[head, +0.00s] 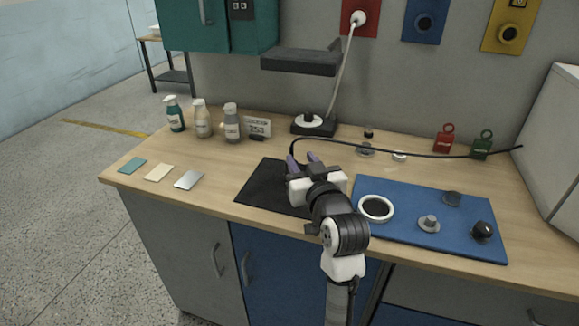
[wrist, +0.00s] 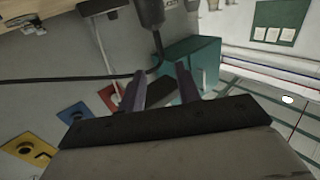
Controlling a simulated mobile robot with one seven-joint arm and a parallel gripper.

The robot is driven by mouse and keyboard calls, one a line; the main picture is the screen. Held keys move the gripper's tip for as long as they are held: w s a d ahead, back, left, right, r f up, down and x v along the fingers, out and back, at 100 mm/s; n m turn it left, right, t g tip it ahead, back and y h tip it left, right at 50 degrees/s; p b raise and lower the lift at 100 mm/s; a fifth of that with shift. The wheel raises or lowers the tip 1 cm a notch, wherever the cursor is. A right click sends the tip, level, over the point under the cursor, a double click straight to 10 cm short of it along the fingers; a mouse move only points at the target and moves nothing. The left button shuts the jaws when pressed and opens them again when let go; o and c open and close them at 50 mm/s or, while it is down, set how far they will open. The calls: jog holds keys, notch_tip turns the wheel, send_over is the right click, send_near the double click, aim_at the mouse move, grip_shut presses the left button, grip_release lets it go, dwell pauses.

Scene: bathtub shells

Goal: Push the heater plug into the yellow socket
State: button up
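The yellow socket (head: 508,34) is on the wall plate at the upper right; its yellow plate also shows at the left in the wrist view (wrist: 28,150). It looks empty. My gripper (head: 303,158) is over the black mat with its two purple fingers apart. A dark cylindrical plug (wrist: 150,12) with a black cable, which looks like the heater plug, is beyond the fingertips at the top. In the head view the plug is not clear; the black cable (head: 420,154) runs from near my gripper to the right.
A blue socket (head: 425,25) and a red socket plate (head: 358,18) holding a white plug are on the wall. A lamp (head: 302,61) overhangs the bench. Several bottles (head: 203,118) stand left. A blue mat (head: 400,235) with small parts lies right.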

aim_at(292, 148)
jog(key=p+x, duration=0.3)
jog(key=x, duration=0.6)
jog(key=shift+s+a+f, duration=0.1)
jog(key=shift+f, duration=0.1)
grip_shut()
